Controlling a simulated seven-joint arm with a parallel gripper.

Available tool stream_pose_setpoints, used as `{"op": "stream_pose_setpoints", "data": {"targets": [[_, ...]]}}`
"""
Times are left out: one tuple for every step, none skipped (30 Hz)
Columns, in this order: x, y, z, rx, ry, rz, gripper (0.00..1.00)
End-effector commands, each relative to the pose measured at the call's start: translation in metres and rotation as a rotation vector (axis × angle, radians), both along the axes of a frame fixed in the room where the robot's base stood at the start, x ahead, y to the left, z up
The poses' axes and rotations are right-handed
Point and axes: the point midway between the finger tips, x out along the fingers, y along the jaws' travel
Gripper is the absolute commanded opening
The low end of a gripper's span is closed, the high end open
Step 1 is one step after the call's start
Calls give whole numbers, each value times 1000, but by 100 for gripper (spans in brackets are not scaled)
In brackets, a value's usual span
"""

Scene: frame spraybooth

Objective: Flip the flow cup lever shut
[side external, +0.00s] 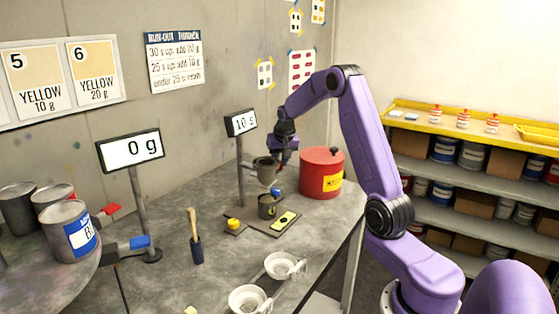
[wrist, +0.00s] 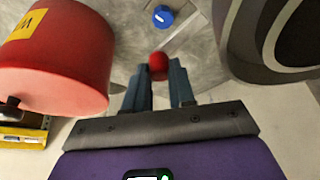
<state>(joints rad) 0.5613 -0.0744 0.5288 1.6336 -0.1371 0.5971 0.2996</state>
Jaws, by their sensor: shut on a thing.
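The flow cup (side external: 264,168) is a grey metal cup held above a dark can on the bench. It also fills the upper right of the wrist view (wrist: 240,45). A red ball knob (wrist: 158,66), apparently the lever's end, sits between my fingertips. My gripper (wrist: 160,80) is shut on this knob; the fingers stand apart by about its width. In the side view my gripper (side external: 284,155) is just right of the flow cup, between it and the red tank. The lever's shaft is hidden, so I cannot tell its angle.
A red tank (side external: 322,174) stands close on the gripper's right, and at left in the wrist view (wrist: 55,60). A timer display (side external: 241,122) on a post stands behind the cup. The dark can (side external: 267,207) sits below it. A blue knob (wrist: 161,16) lies beyond the fingertips.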

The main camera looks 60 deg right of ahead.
Motion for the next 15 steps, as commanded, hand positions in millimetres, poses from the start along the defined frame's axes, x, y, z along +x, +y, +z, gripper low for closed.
{"op": "stream_pose_setpoints", "data": {"targets": [[0, 2, 0, 1, 3, 4, 0], [0, 2, 0, 1, 3, 4, 0], [0, 2, 0, 1, 3, 4, 0], [0, 2, 0, 1, 3, 4, 0], [0, 2, 0, 1, 3, 4, 0], [0, 2, 0, 1, 3, 4, 37], [0, 2, 0, 1, 3, 4, 47], [0, 2, 0, 1, 3, 4, 50], [0, 2, 0, 1, 3, 4, 50], [0, 2, 0, 1, 2, 3, 50], [0, 2, 0, 1, 2, 3, 50], [0, 1, 0, 1, 2, 3, 50], [0, 1, 0, 1, 1, 2, 50], [0, 1, 0, 1, 1, 2, 50], [0, 1, 0, 1, 1, 2, 50]]}}
